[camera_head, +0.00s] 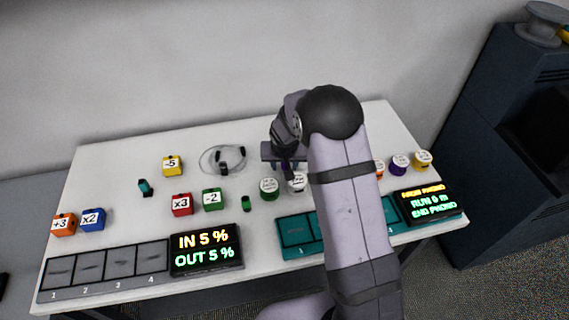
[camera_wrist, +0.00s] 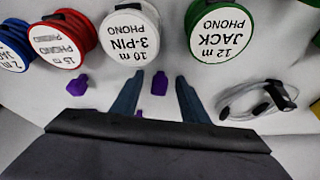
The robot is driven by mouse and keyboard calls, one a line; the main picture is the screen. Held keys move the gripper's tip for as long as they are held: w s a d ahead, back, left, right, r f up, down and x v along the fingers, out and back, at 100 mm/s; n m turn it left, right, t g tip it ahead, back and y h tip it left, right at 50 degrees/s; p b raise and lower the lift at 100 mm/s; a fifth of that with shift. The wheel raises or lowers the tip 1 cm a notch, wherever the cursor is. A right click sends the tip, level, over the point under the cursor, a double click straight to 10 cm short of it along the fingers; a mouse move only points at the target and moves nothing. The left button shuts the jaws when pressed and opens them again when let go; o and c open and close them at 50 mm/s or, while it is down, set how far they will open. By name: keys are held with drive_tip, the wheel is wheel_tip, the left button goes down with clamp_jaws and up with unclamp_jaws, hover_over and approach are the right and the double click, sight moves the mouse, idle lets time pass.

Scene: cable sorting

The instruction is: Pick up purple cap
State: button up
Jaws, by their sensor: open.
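Several small purple caps show in the wrist view. One purple cap (camera_wrist: 159,83) lies between the two fingers of my gripper (camera_wrist: 158,76), with space on both sides. Another purple cap (camera_wrist: 77,86) lies to the left, outside the fingers, below the red spool. A third purple piece (camera_wrist: 139,114) is mostly hidden behind the gripper's dark body. My gripper is open and empty, pointing down over the back middle of the table in the head view (camera_head: 285,165). My arm hides part of the table there.
A white spool (camera_wrist: 130,32), green spool (camera_wrist: 220,28), red spool (camera_wrist: 64,38) and blue spool (camera_wrist: 12,45) stand near the caps. A coiled cable (camera_wrist: 255,98) lies right of the fingers. Number cubes (camera_head: 181,204), a grey tray (camera_head: 105,290) and a teal tray (camera_head: 300,252) occupy the table (camera_head: 120,160).

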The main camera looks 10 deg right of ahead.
clamp_jaws()
wheel_tip(320, 180, up, 10)
drive_tip(key=shift+w+r+b, duration=0.1)
drive_tip(key=shift+b, duration=0.9)
